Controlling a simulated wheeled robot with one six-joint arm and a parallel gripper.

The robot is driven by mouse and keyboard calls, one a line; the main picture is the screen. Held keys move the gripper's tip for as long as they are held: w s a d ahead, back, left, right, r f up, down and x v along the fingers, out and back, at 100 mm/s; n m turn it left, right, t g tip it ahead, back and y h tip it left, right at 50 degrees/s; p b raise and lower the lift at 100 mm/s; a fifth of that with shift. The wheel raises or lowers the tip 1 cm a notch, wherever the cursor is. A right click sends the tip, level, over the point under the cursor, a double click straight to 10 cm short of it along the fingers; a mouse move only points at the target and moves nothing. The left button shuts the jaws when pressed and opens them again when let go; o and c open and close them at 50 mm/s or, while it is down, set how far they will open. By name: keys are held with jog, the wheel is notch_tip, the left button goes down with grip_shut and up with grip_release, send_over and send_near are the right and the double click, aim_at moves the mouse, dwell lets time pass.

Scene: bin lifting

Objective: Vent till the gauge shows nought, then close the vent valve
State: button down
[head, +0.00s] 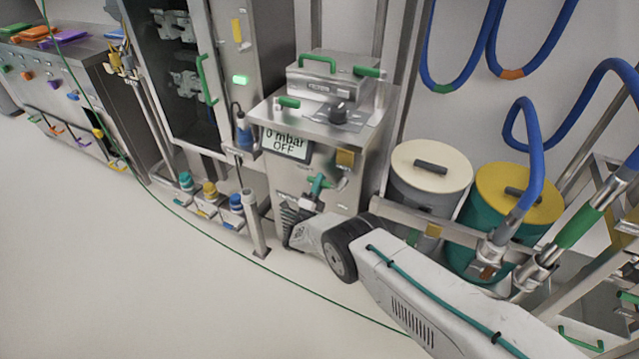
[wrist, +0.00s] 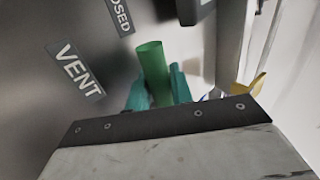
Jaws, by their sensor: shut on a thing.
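The gauge display (head: 287,143) on the front of the steel cabinet reads "0 mbar" and "OFF". The vent valve's green handle (wrist: 152,65) shows in the wrist view, between the teal fingertips of my gripper (wrist: 157,90). My gripper is shut on this handle; it also shows low on the cabinet front in the head view (head: 316,190). A "VENT" label (wrist: 76,72) is left of the handle. A label ending in "OSED" (wrist: 120,16) is near the handle's far end. The valve body is mostly hidden, and I cannot tell the handle's exact setting.
A cream-lidded drum (head: 430,160) and a yellow-lidded drum (head: 518,190) stand right of the cabinet, behind a steel rail. Blue hoses (head: 530,150) hang at the right. A thin green cable (head: 215,235) crosses the floor. The floor at the front left is clear.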

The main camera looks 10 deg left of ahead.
jog(key=c, duration=1.6)
grip_release()
jog(key=shift+r, duration=0.1)
jog(key=shift+o, duration=0.2)
jog(key=v, duration=0.7)
jog(key=shift+s+f, duration=0.25)
jog(key=shift+s, duration=0.05)
